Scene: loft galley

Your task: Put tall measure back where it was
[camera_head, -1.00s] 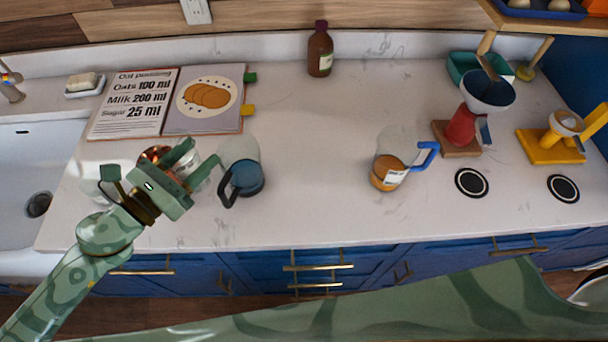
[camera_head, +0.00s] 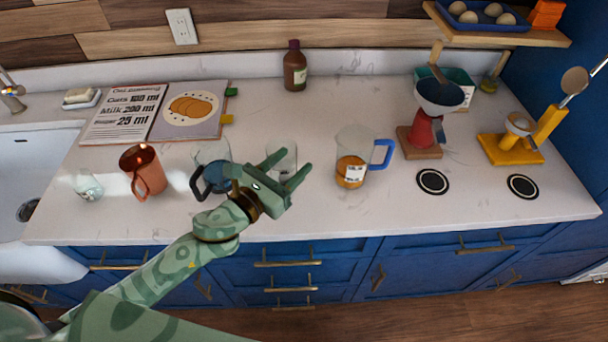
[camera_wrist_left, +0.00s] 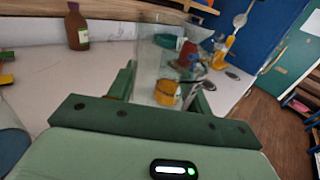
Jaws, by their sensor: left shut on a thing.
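My left gripper (camera_head: 282,168) is shut on a clear, empty-looking glass vessel, which I take as the tall measure (camera_head: 282,155). It stands between the fingers, roughly upright, over the counter between two jugs. I cannot tell whether its base touches the counter. In the left wrist view the tall measure (camera_wrist_left: 148,65) rises between the fingers, its lower part hidden by the gripper. My right gripper is not in view.
A dark-handled jug (camera_head: 213,178) stands left of the gripper, with a copper mug (camera_head: 143,172) and small glass (camera_head: 88,187) further left. A blue-handled jug (camera_head: 352,172) stands close right. A brown bottle (camera_head: 295,70) is behind. The counter (camera_head: 300,110) is clear between.

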